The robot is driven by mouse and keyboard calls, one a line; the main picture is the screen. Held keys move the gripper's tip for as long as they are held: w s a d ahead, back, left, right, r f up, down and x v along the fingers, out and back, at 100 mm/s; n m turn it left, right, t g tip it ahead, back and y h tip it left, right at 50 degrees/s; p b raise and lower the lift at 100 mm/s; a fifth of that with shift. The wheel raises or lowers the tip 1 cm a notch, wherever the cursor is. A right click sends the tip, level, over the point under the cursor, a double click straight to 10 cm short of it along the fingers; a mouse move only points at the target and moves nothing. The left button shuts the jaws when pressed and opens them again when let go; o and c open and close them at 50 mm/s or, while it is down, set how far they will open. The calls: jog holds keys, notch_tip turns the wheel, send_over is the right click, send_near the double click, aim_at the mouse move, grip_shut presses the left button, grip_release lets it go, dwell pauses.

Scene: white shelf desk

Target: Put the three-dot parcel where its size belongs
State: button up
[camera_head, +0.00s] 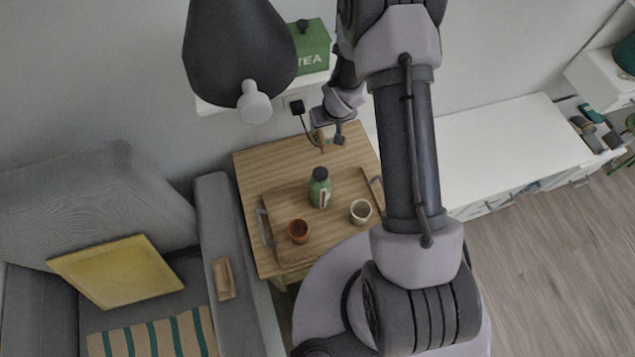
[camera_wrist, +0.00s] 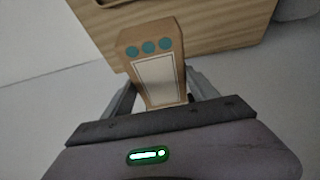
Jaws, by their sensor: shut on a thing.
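The three-dot parcel (camera_wrist: 155,75) is a small tan box with three teal dots in a row above a pale label, seen in the wrist view. My gripper (camera_wrist: 163,97) is shut on it, with one finger on each side. In the head view my gripper (camera_head: 333,130) is over the back of the wooden side table (camera_head: 262,160), near the wall. Only a small tan part of the parcel shows beside the fingers there. No size-marked place can be made out in either view.
A wooden tray (camera_head: 283,182) on the table holds a green bottle (camera_head: 320,188), a brown cup (camera_head: 298,231) and a pale cup (camera_head: 360,212). A green TEA tin (camera_head: 311,48) stands on a wall shelf behind a dark lamp (camera_head: 238,45). A white cabinet (camera_head: 500,150) top at right is mostly clear.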

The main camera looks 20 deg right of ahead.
jog(key=p, duration=0.1)
send_over(331, 156)
notch_tip(331, 156, down, 5)
jog(key=shift+f, duration=0.2)
notch_tip(331, 156, down, 10)
jog(key=b, duration=0.4)
jog(key=shift+w+r, duration=0.15)
jog(key=shift+r, duration=0.1)
jog(key=shift+f, duration=0.1)
jog(key=shift+f, duration=0.15)
jog(key=o, duration=1.8)
jog(key=shift+c, duration=0.2)
